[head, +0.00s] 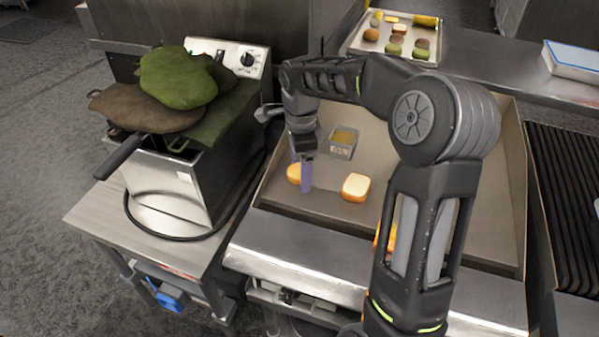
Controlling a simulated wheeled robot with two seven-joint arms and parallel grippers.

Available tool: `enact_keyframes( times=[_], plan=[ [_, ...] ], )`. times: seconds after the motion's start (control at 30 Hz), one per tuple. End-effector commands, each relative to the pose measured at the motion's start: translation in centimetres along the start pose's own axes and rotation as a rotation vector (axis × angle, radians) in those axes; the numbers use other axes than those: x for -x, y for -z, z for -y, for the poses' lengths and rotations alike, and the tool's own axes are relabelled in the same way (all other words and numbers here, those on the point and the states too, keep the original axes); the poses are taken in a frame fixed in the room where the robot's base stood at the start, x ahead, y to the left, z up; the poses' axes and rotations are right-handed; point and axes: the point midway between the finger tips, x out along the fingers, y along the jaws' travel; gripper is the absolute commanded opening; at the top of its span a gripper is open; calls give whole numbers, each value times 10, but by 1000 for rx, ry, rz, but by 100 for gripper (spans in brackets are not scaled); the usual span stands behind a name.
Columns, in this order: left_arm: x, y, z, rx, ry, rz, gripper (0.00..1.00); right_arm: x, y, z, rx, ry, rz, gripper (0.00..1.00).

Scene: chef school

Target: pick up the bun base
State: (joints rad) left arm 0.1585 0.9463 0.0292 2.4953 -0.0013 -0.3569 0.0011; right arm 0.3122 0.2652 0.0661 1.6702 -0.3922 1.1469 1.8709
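Two bread pieces lie on the flat griddle (335,210). A rounded orange-brown one (292,174) is at the left, partly covered by my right gripper (301,176). A squarish one (356,187) with a pale top and browned edge lies apart to the right. I cannot tell for certain which is the bun base. My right gripper points down, with a lavender finger in front of or beside the left piece. Its finger gap and any contact are unclear. My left gripper is out of view.
A small metal container (343,142) stands on the griddle behind the bread. A fryer (170,185) with green and brown pieces on top stands left. A food tray (396,38) is at the back. My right arm hides part of the griddle and something orange.

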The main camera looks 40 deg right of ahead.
Motion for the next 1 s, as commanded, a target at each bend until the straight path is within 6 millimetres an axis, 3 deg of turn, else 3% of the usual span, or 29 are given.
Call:
enact_keyframes(
  times=[0.47, 1.0],
  plan=[
    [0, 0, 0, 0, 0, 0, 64, 0, 0, 0, 0, 0, 0, 83],
    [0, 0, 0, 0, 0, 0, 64, 0, 0, 0, 0, 0, 0, 38]
  ],
)
